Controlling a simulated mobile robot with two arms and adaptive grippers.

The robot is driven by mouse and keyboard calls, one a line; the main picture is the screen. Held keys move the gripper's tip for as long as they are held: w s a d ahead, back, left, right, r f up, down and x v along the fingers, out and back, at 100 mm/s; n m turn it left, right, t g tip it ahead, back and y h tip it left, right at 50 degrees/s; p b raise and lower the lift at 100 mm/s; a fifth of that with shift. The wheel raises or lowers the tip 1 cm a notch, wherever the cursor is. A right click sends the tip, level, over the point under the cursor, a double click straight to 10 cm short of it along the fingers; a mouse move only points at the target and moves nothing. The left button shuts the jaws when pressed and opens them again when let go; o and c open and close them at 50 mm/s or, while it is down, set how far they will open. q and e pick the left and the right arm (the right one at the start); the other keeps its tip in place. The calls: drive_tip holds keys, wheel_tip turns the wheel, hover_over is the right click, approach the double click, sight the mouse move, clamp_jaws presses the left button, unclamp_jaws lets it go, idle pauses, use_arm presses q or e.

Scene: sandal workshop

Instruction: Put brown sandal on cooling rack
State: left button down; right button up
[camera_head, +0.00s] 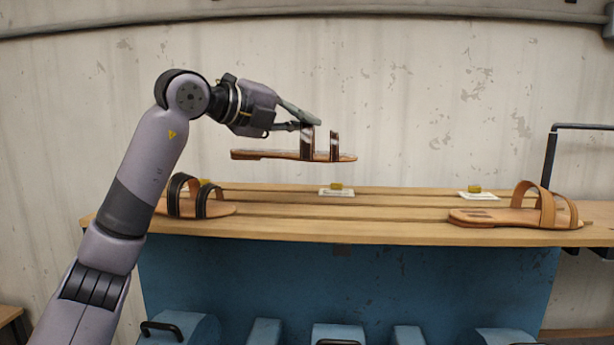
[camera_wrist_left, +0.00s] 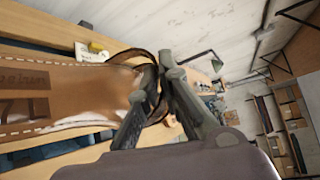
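The brown sandal (camera_head: 292,156) has a tan sole and dark brown straps. It hangs in the air, sole roughly level, above the slatted wooden top (camera_head: 340,229) of a blue stand, which looks like the cooling rack. My left gripper (camera_head: 311,126) is shut on a strap of it from above. In the left wrist view the fingers (camera_wrist_left: 150,108) close around the dark strap, and the stitched sole (camera_wrist_left: 62,98) fills the left side. My right gripper is not in view.
A black-strapped sandal (camera_head: 225,209) sits at the rack's left end, partly behind my left arm. A tan sandal (camera_head: 500,217) sits at the right end. Small yellow blocks on white cards (camera_head: 337,190) (camera_head: 478,194) line the back. The middle of the slats is free.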

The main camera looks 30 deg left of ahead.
sight(306, 157)
use_arm(q)
drive_tip(key=f, duration=0.1)
drive_tip(key=w+f, duration=0.1)
drive_tip(key=f, duration=0.2)
drive_tip(key=shift+w+d+f, duration=0.2)
drive_tip(key=shift+d+f, duration=0.05)
drive_tip(key=shift+f, duration=0.1)
drive_tip(key=shift+s+f, duration=0.1)
drive_tip(key=shift+f, duration=0.6)
drive_tip(key=shift+s+f, duration=0.15)
drive_tip(key=shift+f, duration=0.15)
wheel_tip(306, 157, down, 3)
drive_tip(key=shift+f, duration=0.15)
drive_tip(key=c, duration=1.8)
unclamp_jaws()
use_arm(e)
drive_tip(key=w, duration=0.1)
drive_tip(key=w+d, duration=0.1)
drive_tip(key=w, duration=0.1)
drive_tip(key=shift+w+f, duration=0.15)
